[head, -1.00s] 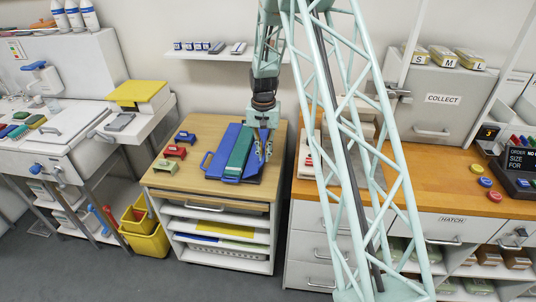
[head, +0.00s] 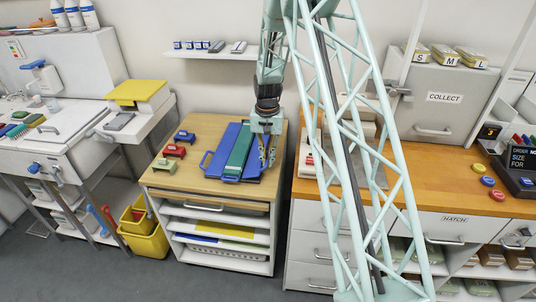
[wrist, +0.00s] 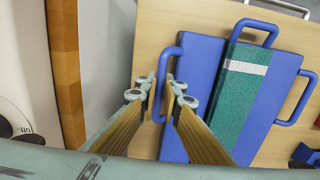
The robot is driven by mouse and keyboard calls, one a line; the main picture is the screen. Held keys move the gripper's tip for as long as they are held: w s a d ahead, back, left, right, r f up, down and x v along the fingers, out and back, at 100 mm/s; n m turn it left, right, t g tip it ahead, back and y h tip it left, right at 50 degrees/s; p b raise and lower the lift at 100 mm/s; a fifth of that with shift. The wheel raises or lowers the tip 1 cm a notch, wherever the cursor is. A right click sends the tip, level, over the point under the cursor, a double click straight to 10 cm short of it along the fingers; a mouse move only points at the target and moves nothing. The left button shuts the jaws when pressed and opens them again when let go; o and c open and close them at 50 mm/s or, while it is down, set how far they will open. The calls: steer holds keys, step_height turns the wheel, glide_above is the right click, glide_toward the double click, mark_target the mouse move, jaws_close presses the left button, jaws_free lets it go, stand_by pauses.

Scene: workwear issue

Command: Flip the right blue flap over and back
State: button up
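The blue folder (head: 222,140) lies on the wooden top of a cabinet, with a green strip (head: 239,150) down its middle. Its right blue flap (head: 253,166) lies flat to the right of the strip; in the wrist view the flap (wrist: 195,70) is on the left. The flap's blue side handle (wrist: 160,80) passes between the fingertips of my gripper (wrist: 161,92). My gripper (head: 267,152) points down at the folder's right edge with its fingers apart, one on each side of the handle. The handle is mostly hidden by the fingers in the head view.
Red (head: 174,151), green (head: 164,166) and blue (head: 184,136) small blocks stand left of the folder. A wooden counter (head: 420,180) stands to the right across a narrow gap. A shelf (head: 210,56) hangs on the wall behind.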

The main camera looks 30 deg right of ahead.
mark_target(269, 171)
steer(key=shift+d+f, duration=0.15)
steer(key=shift+f, duration=0.35)
steer(key=shift+d+f+b, duration=0.2)
steer(key=shift+f+b, duration=0.55)
steer(key=shift+f, duration=0.4)
steer(key=o, duration=0.4)
steer(key=shift+r, duration=0.15)
steer(key=shift+r+p, duration=1.75)
steer(key=shift+r, duration=2.1)
